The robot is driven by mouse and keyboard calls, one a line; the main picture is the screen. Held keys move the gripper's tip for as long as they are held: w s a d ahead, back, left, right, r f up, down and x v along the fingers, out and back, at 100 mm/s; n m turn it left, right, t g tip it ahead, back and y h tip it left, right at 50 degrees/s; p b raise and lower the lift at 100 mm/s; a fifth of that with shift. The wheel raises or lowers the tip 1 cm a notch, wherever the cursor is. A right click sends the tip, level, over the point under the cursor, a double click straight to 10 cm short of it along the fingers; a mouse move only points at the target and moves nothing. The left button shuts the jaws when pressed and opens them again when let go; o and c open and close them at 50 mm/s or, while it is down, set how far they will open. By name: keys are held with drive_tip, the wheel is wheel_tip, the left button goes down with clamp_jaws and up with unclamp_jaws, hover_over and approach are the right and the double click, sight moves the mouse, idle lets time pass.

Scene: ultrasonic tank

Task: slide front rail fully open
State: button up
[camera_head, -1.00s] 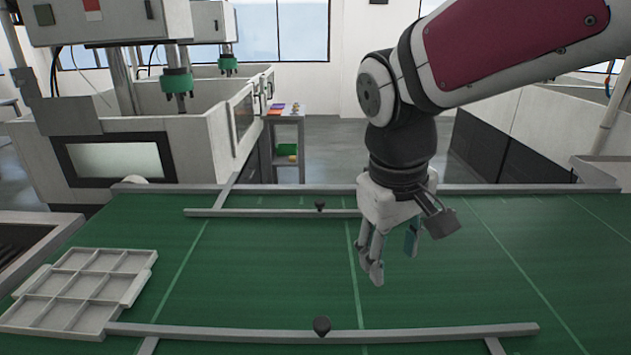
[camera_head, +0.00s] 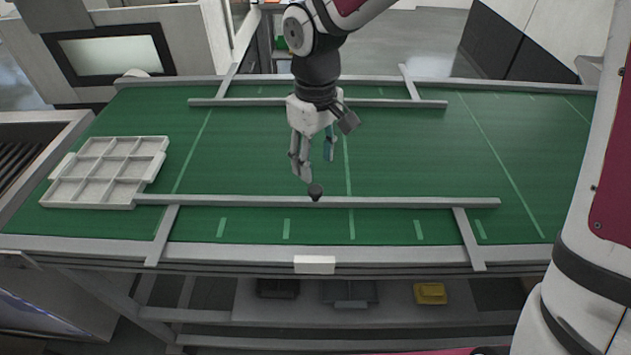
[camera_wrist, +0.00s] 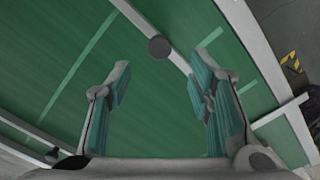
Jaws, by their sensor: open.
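The front rail (camera_head: 400,202) is a long grey bar lying across the near part of the green table. A dark round knob (camera_head: 315,191) stands on it near its middle. The rail's left end meets the grey tray. In the wrist view the knob (camera_wrist: 159,47) shows beyond the fingertips, between their lines, with the rail (camera_wrist: 180,62) running diagonally beneath it. My gripper (camera_head: 318,167) is open and empty, pointing down just behind the knob in the head view; I see no contact. It also shows in the wrist view (camera_wrist: 158,75).
A grey tray with compartments (camera_head: 106,205) lies at the table's left. A rear rail (camera_head: 380,103) crosses the far side. Short grey crossbars (camera_head: 468,240) stand under the front rail's ends. A yellow object (camera_head: 430,293) is on the shelf below. The table's middle is clear.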

sight(315, 189)
wheel_tip(315, 189, down, 8)
drive_tip(key=shift+r, duration=0.15)
idle(0.3)
clamp_jaws()
drive_tip(key=s+p, duration=0.1)
drive_tip(key=s, duration=0.3)
drive_tip(key=s+p, duration=0.1)
drive_tip(key=s, duration=0.3)
drive_tip(key=shift+s+a+r+p, duration=0.15)
drive_tip(key=shift+p, duration=0.2)
drive_tip(key=shift+s, duration=0.15)
